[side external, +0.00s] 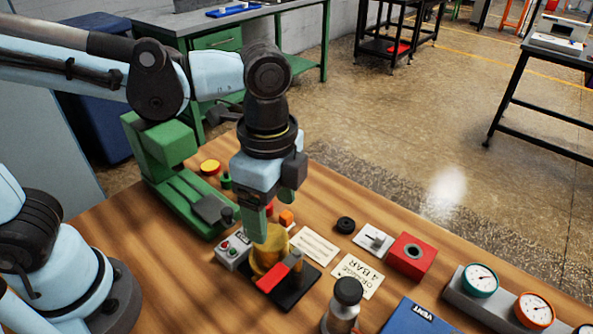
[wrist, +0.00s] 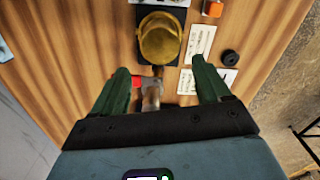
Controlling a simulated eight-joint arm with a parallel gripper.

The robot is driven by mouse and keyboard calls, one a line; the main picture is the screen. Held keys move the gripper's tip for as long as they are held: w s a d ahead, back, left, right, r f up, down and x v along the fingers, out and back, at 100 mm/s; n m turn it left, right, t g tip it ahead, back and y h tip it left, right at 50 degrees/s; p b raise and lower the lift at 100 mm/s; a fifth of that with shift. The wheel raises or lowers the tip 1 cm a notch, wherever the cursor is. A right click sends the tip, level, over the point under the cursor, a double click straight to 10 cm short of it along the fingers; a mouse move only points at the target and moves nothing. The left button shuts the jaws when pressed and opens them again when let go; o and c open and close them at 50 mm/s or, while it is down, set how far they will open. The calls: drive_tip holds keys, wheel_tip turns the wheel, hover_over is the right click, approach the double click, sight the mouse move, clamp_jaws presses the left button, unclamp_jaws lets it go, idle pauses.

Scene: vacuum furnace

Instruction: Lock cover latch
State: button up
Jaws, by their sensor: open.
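The brass-yellow cover (side external: 266,254) sits on a black base plate (side external: 297,299). It also shows in the wrist view (wrist: 159,38), beyond my fingertips. A latch with a red handle (side external: 272,276) and a grey part (side external: 293,259) is at the cover's near side in the side view. In the wrist view the red handle (wrist: 145,83) lies between my fingers, closer to the left one. My gripper (side external: 270,222) has green fingers and is above the cover area. In the wrist view my gripper (wrist: 160,67) is open with nothing held. Whether the latch is engaged cannot be told.
A grey button box (side external: 233,251) stands close left of the cover. White label cards (side external: 315,245), a red block (side external: 411,257), a dark-capped bottle (side external: 345,304), a blue box (side external: 415,320) and gauges (side external: 480,280) lie to the right. A green fixture (side external: 175,175) stands behind left.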

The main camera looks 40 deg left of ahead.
drive_tip(key=d+r, duration=0.1)
drive_tip(key=d, duration=0.2)
drive_tip(key=d+r+m+y, duration=0.1)
drive_tip(key=d, duration=0.1)
drive_tip(key=s+d+r+y, duration=0.1)
drive_tip(key=d, duration=0.2)
drive_tip(key=shift+s+d+r+m+g, duration=0.1)
drive_tip(key=shift+d+r+m+g, duration=0.1)
drive_tip(key=shift+d+m+g, duration=0.15)
drive_tip(key=c, duration=0.9)
drive_tip(key=s+d, duration=0.1)
drive_tip(key=d, duration=0.1)
drive_tip(key=s+d+r+y, duration=0.1)
drive_tip(key=d, duration=0.1)
drive_tip(key=s+d+r+m+y, duration=0.1)
drive_tip(key=d, duration=0.1)
drive_tip(key=shift+s+d, duration=0.15)
drive_tip(key=shift+d, duration=0.15)
clamp_jaws()
drive_tip(key=shift+s+d+r, duration=0.15)
drive_tip(key=shift+s+d, duration=0.15)
drive_tip(key=shift+d, duration=0.05)
